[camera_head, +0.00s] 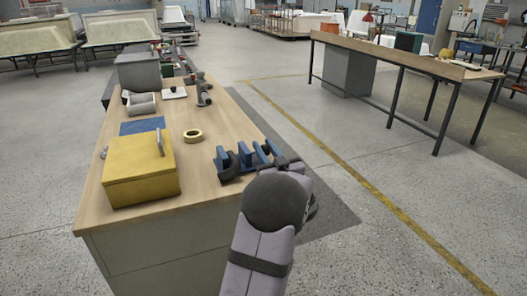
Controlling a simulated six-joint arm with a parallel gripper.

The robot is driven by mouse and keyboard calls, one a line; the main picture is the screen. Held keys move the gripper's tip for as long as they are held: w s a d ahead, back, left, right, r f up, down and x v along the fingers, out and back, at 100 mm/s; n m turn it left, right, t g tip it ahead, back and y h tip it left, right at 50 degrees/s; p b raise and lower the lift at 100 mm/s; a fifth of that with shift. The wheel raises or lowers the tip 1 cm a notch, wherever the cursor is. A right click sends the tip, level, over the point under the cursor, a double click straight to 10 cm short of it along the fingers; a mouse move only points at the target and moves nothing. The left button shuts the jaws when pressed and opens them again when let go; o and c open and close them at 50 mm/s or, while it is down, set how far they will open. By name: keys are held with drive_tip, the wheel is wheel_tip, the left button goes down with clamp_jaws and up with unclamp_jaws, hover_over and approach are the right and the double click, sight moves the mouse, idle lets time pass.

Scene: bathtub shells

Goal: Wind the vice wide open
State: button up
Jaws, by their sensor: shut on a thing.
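The blue vice (245,158) stands at the right edge of the near wooden bench (222,115). It has upright blue plates with gaps between them and a dark base. My gripper (287,162) is at the vice's right end, just off the bench edge, and is shut on the vice's handle. The handle itself is mostly hidden by my gripper and wrist. I cannot tell the exact width of the jaw gap from here.
A yellow box (135,185) with an upright handle sits at the bench's front left. Floor right of the bench is clear up to another bench (385,47).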

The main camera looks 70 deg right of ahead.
drive_tip(key=shift+s+d+r, duration=0.1)
drive_tip(key=shift+s+d, duration=0.1)
drive_tip(key=shift+s, duration=0.1)
drive_tip(key=o, duration=0.9)
drive_tip(key=shift+d, duration=0.1)
drive_tip(key=shift+a, duration=0.2)
drive_tip(key=shift+b+v, duration=0.4)
drive_tip(key=shift+v, duration=3.2)
